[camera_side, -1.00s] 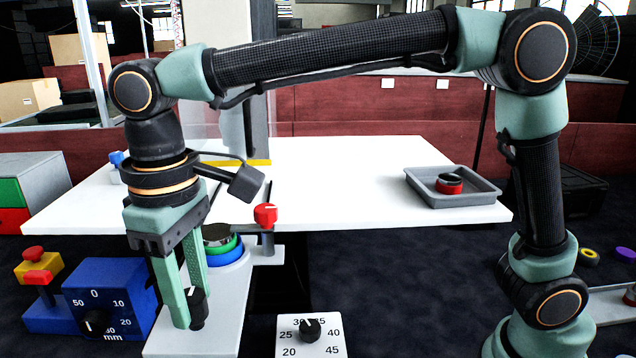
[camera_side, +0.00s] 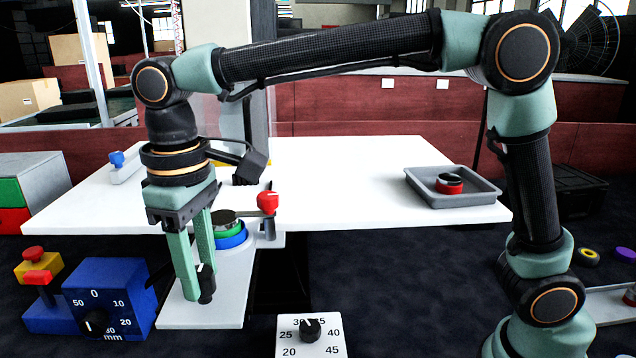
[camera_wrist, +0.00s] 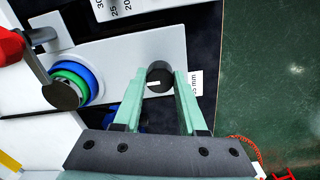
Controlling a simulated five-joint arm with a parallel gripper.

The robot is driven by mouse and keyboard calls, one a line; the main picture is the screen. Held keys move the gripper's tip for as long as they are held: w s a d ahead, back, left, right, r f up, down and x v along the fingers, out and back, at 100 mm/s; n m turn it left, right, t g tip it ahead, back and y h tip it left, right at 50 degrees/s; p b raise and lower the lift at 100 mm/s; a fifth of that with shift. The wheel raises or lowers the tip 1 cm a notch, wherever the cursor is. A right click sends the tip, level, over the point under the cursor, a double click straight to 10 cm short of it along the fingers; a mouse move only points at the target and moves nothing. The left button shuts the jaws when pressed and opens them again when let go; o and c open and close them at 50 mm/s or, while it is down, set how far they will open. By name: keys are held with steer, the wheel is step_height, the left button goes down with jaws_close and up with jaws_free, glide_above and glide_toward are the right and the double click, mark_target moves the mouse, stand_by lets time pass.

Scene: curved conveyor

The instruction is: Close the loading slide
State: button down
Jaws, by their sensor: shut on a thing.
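The loading slide is a light grey plate (camera_side: 225,318) at the front edge of the white table in the side view. It carries a stack of blue, green and dark discs (camera_side: 230,230), and a black knob (camera_side: 207,284) stands near its front end. My gripper (camera_side: 198,290) is shut on this knob, with its green fingers on either side. In the wrist view the slide (camera_wrist: 125,50) runs across the top, with the knob (camera_wrist: 158,78) between the fingertips and the discs (camera_wrist: 72,85) at left. Part of the slide's far end lies under the table edge.
A red-topped clamp (camera_side: 267,202) stands beside the discs. A blue dial box (camera_side: 110,290) and a red-yellow button box (camera_side: 38,270) are at left. A white dial plate (camera_side: 310,338) is at front. A grey tray (camera_side: 452,190) holds a red-black disc at right.

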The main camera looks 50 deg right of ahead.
mark_target(222, 216)
steer(key=w+d, duration=0.9)
steer(key=w, duration=0.1)
steer(key=shift+d+r, duration=0.1)
steer(key=shift+d, duration=0.25)
steer(key=shift+c, duration=2.3)
jaws_free()
steer(key=shift+s, duration=0.1)
step_height(222, 216, up, 12)
